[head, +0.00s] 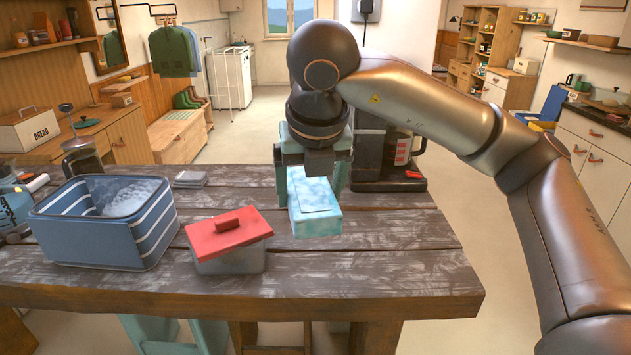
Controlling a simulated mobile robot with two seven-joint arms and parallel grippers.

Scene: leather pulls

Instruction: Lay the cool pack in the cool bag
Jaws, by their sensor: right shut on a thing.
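The cool pack (314,210) is a pale turquoise, cloudy-patterned block. My right gripper (312,178) is shut on it, pointing down, and holds it over the right half of the wooden table. Whether its underside touches the table I cannot tell. The cool bag (90,238) is an open blue box-shaped bag with white stripes and a silvery lining, standing at the table's left. The cool pack is to the right of the bag and apart from it. My left gripper is not in view.
A coffee maker (385,155) stands behind my right gripper. A French press (82,155) and a small grey stack (190,179) are behind the bag. The table's front right is clear.

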